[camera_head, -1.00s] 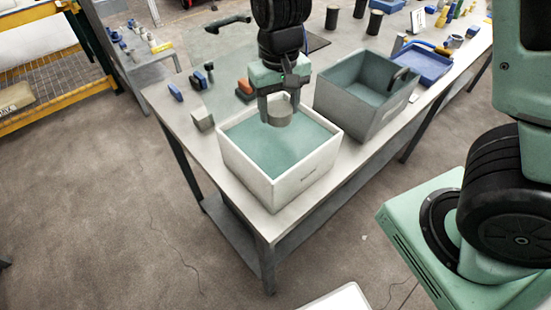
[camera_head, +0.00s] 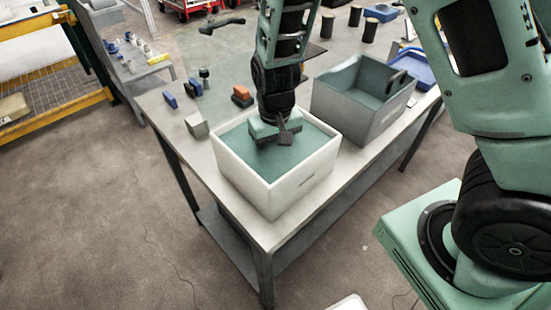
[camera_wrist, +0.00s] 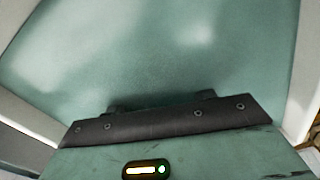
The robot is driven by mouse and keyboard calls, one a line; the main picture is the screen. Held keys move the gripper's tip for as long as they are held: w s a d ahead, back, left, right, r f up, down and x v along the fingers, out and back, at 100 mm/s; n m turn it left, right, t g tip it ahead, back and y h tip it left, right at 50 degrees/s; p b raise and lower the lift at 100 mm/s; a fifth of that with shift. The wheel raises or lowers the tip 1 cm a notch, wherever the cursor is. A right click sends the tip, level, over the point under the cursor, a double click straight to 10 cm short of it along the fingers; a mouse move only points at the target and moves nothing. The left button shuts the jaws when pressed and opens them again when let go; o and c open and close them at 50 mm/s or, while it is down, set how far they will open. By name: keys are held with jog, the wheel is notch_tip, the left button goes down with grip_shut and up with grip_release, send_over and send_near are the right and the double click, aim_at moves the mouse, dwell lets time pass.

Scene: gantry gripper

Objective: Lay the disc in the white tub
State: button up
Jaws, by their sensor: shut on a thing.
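The white tub (camera_head: 287,195) stands on the near part of the grey table, with a green inner floor. My gripper (camera_head: 281,137) points down inside the tub, below its rim. It is shut on the disc, a small grey round piece that I cannot pick out clearly now, as the fingers and palm cover it. In the wrist view the tub's green floor (camera_wrist: 150,55) fills the picture, with white walls at both sides. My gripper's dark edge crosses below, and the disc does not show there. I cannot tell whether the disc touches the floor.
A grey bin (camera_head: 352,115) stands close right of the tub. A grey block (camera_head: 196,125), an orange block (camera_head: 242,96) and blue pieces (camera_head: 170,99) lie to the left and behind. A blue tray (camera_head: 418,70) and black cylinders (camera_head: 369,29) are farther back.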

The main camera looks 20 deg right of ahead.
aim_at(276, 160)
jog(key=shift+f, duration=1.75)
jog(key=shift+f, duration=0.1)
jog(key=o, duration=1.1)
notch_tip(276, 160, up, 12)
jog(key=shift+f+b, duration=0.1)
jog(key=shift+b, duration=0.3)
jog(key=s+a+r+n, duration=0.3)
jog(key=s, duration=0.7)
jog(key=s+a+r+n, duration=0.3)
jog(key=s+r+n, duration=0.1)
jog(key=s, duration=0.6)
jog(key=shift+n+y, duration=0.3)
jog(key=shift+s, duration=0.1)
